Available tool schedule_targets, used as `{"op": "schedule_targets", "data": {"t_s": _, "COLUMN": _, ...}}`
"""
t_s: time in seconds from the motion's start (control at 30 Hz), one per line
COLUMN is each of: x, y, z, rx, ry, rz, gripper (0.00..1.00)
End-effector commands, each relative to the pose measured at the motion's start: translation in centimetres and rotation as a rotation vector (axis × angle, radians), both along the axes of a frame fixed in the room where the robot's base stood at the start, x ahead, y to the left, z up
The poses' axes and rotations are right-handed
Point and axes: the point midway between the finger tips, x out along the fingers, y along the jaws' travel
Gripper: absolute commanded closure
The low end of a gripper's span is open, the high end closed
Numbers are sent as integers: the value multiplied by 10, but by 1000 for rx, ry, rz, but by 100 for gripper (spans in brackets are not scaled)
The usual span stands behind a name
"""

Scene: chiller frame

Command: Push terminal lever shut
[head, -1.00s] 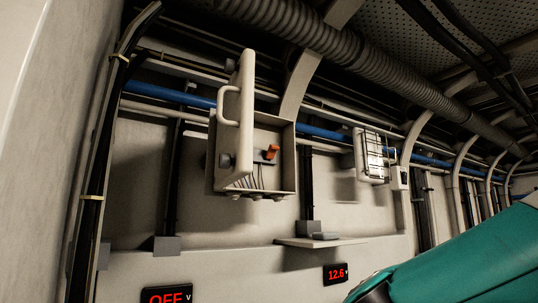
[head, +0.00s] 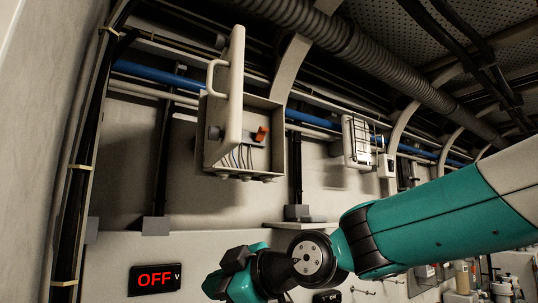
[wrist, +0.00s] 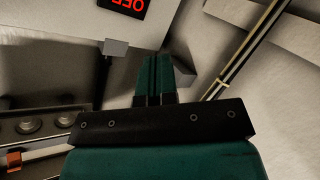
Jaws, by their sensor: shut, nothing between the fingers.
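The orange terminal lever (head: 262,134) sticks up inside an open wall box (head: 270,106) in the head view, above several thin wires. The box's door (head: 236,85) stands swung open on the left, with a curved handle. My gripper (wrist: 155,62) shows in the wrist view with its two teal fingers together, holding nothing. In the wrist view an orange piece (wrist: 14,160), probably the lever, lies at the lower left edge, apart from the fingers. In the head view my arm reaches in below the box; the fingertips cannot be made out there.
A small shelf (head: 300,224) and a second box (head: 357,140) are to the right. A blue pipe (head: 150,74) runs behind the boxes.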

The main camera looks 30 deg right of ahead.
Motion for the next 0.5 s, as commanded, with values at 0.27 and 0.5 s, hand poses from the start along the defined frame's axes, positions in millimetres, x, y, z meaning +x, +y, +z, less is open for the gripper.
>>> {"op": "schedule_targets", "data": {"t_s": 0.27, "x": 21, "y": -122, "z": 152, "rx": -472, "ry": -839, "rz": -332, "gripper": 100}}
{"op": "schedule_targets", "data": {"t_s": 0.5, "x": -7, "y": -164, "z": 211, "rx": -734, "ry": -1116, "rz": -541, "gripper": 100}}
